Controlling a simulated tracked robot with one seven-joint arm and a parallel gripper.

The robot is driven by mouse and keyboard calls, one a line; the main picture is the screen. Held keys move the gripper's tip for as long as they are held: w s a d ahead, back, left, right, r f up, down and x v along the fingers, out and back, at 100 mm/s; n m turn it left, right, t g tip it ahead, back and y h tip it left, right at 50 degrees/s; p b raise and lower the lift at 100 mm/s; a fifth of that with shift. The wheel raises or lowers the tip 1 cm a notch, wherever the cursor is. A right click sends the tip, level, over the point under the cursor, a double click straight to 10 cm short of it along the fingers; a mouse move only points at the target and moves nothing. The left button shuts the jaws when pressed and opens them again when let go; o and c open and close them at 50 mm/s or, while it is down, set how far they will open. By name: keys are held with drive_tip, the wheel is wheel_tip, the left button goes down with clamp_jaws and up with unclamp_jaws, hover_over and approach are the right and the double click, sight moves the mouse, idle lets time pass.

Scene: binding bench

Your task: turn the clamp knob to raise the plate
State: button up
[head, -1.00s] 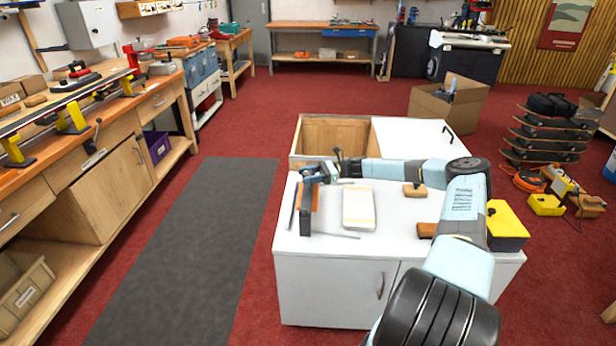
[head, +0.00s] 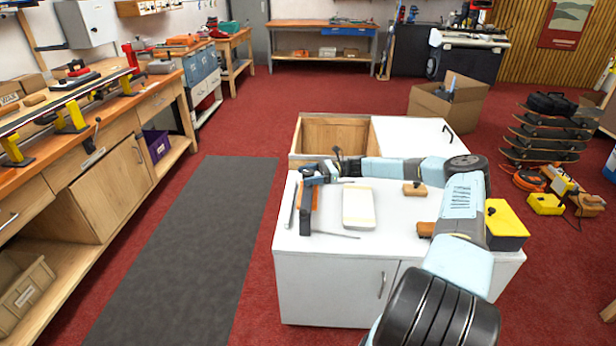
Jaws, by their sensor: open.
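A small clamp device with a dark upright frame and an orange-brown wooden part (head: 314,198) stands at the left end of a white-topped cabinet (head: 395,228). My arm reaches in from the right, low over the cabinet's back edge. My gripper (head: 316,175) is open at the upper end of the device, pointing left. Its fingers overlap the dark frame, so I cannot tell whether they touch it. The knob and the plate cannot be made out clearly at this size; my gripper may hide the knob.
A pale book block (head: 358,208) lies right of the device, with a thin rod (head: 336,234) in front. A small wooden block (head: 415,189) and a yellow-and-black box (head: 506,226) are farther right. Behind is an open wooden compartment (head: 335,135). The top's front strip is clear.

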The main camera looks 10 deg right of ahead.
drive_tip(key=d, duration=1.3)
drive_tip(key=shift+w+d, duration=0.3)
drive_tip(key=shift+d, duration=0.1)
drive_tip(key=shift+a, duration=0.1)
drive_tip(key=s+a+r+n+g+h, duration=0.2)
drive_tip(key=a+r+n+h, duration=0.15)
drive_tip(key=a+r, duration=0.25)
drive_tip(key=s+a+r+n+g+h, duration=0.1)
drive_tip(key=s+a+r+n+h, duration=0.25)
drive_tip(key=a+r, duration=0.3)
drive_tip(key=s+a+r+n+t+h, duration=0.1)
drive_tip(key=s+a+r+n+h, duration=0.3)
drive_tip(key=s+r+h, duration=0.55)
drive_tip(key=s+r+n+t+h, duration=0.1)
drive_tip(key=s+r+n+t, duration=0.3)
drive_tip(key=s+r, duration=1.4)
drive_tip(key=s+d+n+t, duration=0.2)
drive_tip(key=s+t, duration=0.2)
drive_tip(key=s, duration=1.2)
drive_tip(key=shift+s+d+r+n, duration=0.2)
drive_tip(key=shift+d+n, duration=0.1)
drive_tip(key=shift+d, duration=0.1)
